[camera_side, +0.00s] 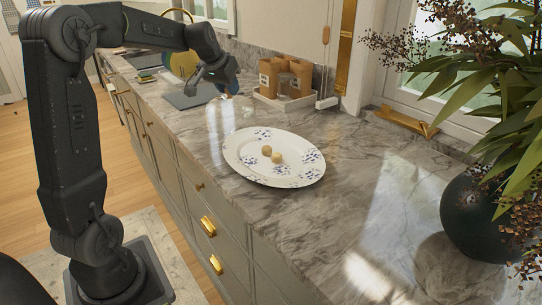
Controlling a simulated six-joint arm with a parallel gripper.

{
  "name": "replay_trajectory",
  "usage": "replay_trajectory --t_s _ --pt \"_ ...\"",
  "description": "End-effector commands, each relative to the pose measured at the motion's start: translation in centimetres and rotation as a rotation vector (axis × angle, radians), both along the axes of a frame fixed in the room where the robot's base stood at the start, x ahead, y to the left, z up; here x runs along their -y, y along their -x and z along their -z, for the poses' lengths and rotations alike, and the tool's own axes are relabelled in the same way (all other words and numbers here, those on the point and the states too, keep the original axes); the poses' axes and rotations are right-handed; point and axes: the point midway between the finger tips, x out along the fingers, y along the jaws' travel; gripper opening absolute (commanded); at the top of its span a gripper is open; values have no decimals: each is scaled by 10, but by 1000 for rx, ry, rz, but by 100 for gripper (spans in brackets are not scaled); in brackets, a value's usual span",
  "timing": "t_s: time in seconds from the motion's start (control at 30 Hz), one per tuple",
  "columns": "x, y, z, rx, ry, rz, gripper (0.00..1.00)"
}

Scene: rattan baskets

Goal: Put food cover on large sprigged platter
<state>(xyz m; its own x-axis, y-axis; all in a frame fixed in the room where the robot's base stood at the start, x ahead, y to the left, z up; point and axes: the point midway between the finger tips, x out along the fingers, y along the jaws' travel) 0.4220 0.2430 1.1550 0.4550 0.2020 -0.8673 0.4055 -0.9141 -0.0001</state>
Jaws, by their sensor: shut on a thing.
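The large sprigged platter (243,164) is a white oval with blue floral sprigs, lying flat in the middle of the marble counter. Two small round tan pieces (271,154) sit near its centre. My gripper (212,78) is above the counter, behind and to the left of the platter and apart from it. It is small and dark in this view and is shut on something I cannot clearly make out.
A tray of brown containers (284,80) stands by the back wall, right of my gripper. A dark vase (475,218) with leaves stands at right. The counter around the platter is clear.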

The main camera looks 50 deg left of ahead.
Motion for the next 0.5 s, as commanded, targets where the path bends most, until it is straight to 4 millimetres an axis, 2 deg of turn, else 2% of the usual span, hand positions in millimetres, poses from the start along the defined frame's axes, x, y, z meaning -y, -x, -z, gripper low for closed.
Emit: replay_trajectory --t_s 0.17,0.5 --pt "21 -13 11 1 -2 30 0" --pt "68 -67 54 1 -2 28 0"
